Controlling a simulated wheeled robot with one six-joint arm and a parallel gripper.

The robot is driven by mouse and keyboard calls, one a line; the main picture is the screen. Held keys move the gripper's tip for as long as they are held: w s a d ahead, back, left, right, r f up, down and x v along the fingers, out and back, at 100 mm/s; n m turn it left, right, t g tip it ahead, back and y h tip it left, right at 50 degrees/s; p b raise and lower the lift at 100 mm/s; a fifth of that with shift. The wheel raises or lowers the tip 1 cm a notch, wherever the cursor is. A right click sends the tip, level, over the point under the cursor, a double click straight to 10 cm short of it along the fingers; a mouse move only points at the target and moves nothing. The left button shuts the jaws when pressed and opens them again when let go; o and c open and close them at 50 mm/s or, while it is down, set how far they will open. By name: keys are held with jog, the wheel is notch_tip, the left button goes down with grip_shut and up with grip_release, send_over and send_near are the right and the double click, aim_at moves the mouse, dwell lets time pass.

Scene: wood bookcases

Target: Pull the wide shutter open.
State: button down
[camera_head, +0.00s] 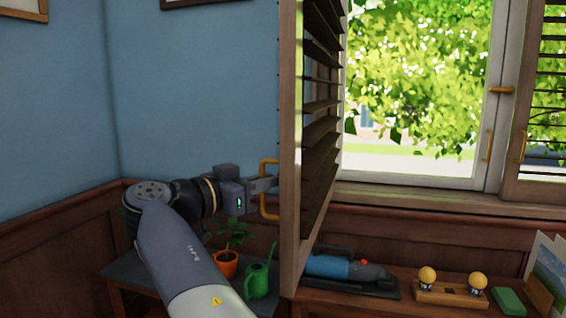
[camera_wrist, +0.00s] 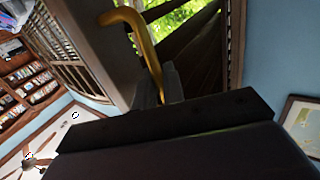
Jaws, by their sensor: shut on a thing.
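The wide shutter (camera_head: 291,150) is a wood-framed louvred panel, swung out from the window so that I see it nearly edge-on in the head view. It also shows in the wrist view (camera_wrist: 105,45). Its yellow handle (camera_head: 263,205) is on the panel's left side. In the wrist view the handle (camera_wrist: 140,30) runs down between my fingers. My gripper (camera_head: 268,184) is shut on the handle, coming in from the left. The far side of the shutter and its hinges are largely hidden.
A window (camera_head: 420,100) with a yellow latch (camera_head: 500,90) stands behind the shutter. Below are an orange plant pot (camera_head: 226,263), a green watering can (camera_head: 258,281), a blue tool (camera_head: 345,268) and a wooden block with two yellow knobs (camera_head: 450,293). Another shutter (camera_head: 549,110) is at right.

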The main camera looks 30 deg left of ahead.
jog(key=shift+s+a+h+p, duration=0.1)
jog(key=shift+a+h+p, duration=0.2)
jog(key=shift+a+p, duration=0.35)
jog(key=shift+a+f, duration=0.1)
jog(key=shift+a, duration=0.05)
jog(key=c, duration=1.6)
grip_release()
jog(key=shift+s, duration=0.1)
jog(key=shift+c, duration=0.2)
jog(key=v, duration=1.1)
jog(key=shift+p, duration=0.45)
